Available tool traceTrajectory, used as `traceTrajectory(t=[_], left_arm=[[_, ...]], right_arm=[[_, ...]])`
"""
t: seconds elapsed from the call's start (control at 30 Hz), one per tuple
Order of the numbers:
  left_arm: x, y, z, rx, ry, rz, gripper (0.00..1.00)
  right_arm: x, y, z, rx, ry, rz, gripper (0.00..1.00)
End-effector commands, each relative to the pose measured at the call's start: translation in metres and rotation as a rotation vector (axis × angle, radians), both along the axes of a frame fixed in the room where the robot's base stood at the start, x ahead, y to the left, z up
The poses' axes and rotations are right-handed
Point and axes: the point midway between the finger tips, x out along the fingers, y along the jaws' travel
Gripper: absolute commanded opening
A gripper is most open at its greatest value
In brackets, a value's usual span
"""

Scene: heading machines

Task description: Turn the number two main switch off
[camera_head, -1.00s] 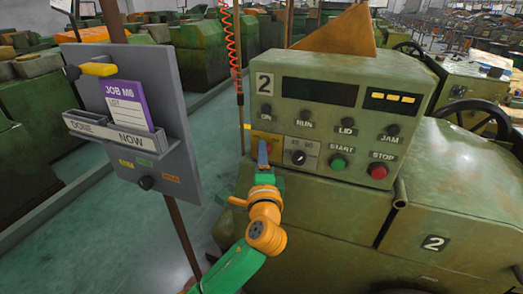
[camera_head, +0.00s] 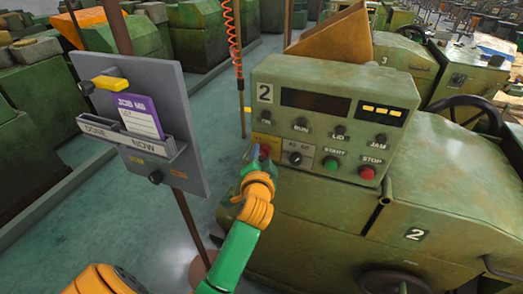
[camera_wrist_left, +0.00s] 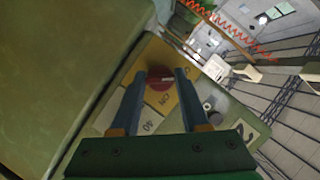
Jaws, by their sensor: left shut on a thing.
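The number two machine's grey-green control panel (camera_head: 330,130) carries a "2" label at its upper left. Its main switch (camera_head: 264,151) is a small red knob on a yellow plate (camera_head: 268,141) at the panel's lower left. In the left wrist view the red main switch (camera_wrist_left: 160,79) sits between the two blue fingertips. My left gripper (camera_wrist_left: 160,80) is shut on this knob; it also shows in the head view (camera_head: 259,158), where it hides part of the switch. A pale mark shows on the knob; I cannot tell its exact setting. My right gripper is not in view.
Right of the switch are a black selector (camera_head: 295,158), a green START button (camera_head: 331,163) and a red STOP button (camera_head: 367,173). A grey job board (camera_head: 180,110) on a post stands left of my arm. A red coiled cable (camera_head: 232,40) hangs behind.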

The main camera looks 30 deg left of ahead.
Motion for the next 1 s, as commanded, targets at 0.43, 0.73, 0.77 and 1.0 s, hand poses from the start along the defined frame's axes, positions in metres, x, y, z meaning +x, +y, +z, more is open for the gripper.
traceTrajectory(t=[0.43,0.73,0.77,1.0], left_arm=[[-0.0003,0.0000,-0.0014,-0.075,-0.013,0.000,0.00],[-0.0003,-0.0001,-0.0016,-0.075,-0.013,0.000,0.00],[-0.0003,-0.0001,-0.0016,-0.075,-0.013,0.000,0.53],[-0.0002,0.0002,-0.0005,-0.072,-0.016,0.000,0.75]], right_arm=[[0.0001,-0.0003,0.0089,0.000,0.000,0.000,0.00],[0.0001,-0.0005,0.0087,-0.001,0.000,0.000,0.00],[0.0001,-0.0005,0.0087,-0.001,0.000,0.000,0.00],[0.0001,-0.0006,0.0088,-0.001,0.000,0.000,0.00]])
